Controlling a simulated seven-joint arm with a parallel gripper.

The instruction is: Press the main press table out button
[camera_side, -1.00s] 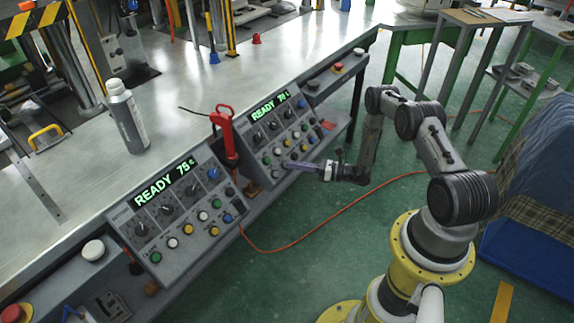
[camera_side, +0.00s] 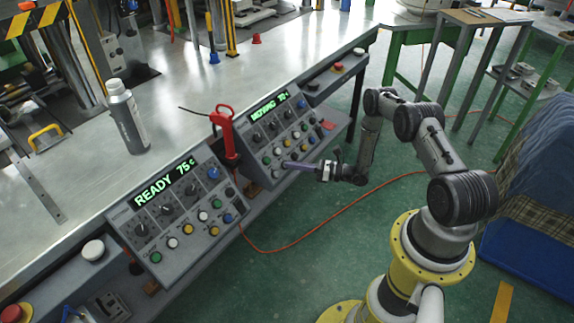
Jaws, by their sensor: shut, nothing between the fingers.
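The farther control panel (camera_side: 262,135) stands on the bench to the right of the red-handled tool, with knobs above and rows of coloured buttons below. Its green display (camera_side: 270,108) shows a word that looks like "MOVING". My gripper (camera_side: 287,165) is shut and empty, its slim purple-grey fingers pointing left at the panel's lower-left buttons. The fingertips are at or very close to the panel's lower edge; whether they touch a button I cannot tell. The button labels are too small to read.
A nearer panel (camera_side: 172,212) reads "READY 75 c". A red-handled tool (camera_side: 225,135) stands between the panels. A grey bottle (camera_side: 126,118) stands on the metal table (camera_side: 190,80). An orange cable (camera_side: 330,218) crosses the green floor.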

